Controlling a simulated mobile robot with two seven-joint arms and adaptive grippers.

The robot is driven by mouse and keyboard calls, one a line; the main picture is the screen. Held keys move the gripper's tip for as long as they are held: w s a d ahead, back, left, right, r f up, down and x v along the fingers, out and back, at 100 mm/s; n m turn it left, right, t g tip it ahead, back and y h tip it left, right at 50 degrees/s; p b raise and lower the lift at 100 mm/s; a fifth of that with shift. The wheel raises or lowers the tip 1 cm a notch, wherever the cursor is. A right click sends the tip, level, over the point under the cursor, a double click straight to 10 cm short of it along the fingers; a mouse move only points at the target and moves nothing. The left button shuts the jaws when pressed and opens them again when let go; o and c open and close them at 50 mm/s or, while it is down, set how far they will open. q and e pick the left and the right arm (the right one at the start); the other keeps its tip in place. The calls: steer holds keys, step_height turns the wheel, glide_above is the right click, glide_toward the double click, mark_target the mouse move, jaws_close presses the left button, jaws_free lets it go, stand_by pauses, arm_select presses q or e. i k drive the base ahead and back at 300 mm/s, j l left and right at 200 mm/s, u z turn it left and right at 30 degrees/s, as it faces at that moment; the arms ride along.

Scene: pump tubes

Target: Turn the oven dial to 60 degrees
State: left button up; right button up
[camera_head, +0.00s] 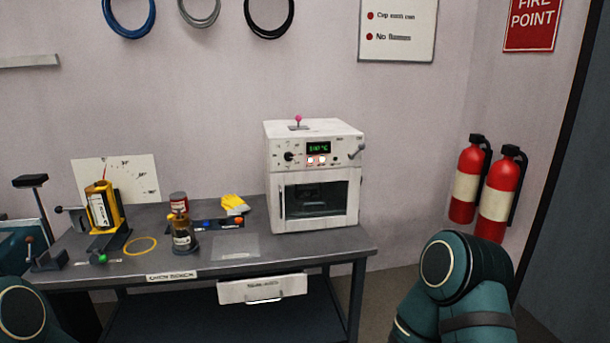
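The white oven (314,180) stands on the right part of the grey workbench, with its glass door shut. Its black dial (289,156) is on the left of the control panel, with small marks around it that are too small to read. A green digital display (318,148) sits right of the dial; its reading is hard to make out. Two lit red-and-white buttons are below the display. A lever is at the panel's right side. Parts of my arms show at the lower left and lower right. Neither gripper is in view.
The workbench (345,250) holds a yellow device (104,207), jars (182,230), a yellow ring (140,246) and yellow gloves (234,203). A drawer (262,289) under the bench is partly out. Red fire extinguishers (467,183) hang on the right wall. The bench front right of the jars is mostly clear.

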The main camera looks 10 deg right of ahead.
mark_target(288, 156)
steer(key=i+l, duration=0.2)
steer(key=i+l+u, duration=0.15)
steer(key=l, duration=0.3)
steer(key=i+l, duration=0.2)
steer(key=l, duration=0.15)
steer(key=i+l+u, duration=0.15)
steer(key=l, duration=0.2)
steer(key=i+l, duration=0.2)
steer(key=l, duration=0.15)
steer(key=i+l+u, duration=0.1)
steer(key=l, duration=0.25)
steer(key=i+l+u, duration=0.1)
steer(key=l, duration=0.3)
steer(key=i, duration=0.1)
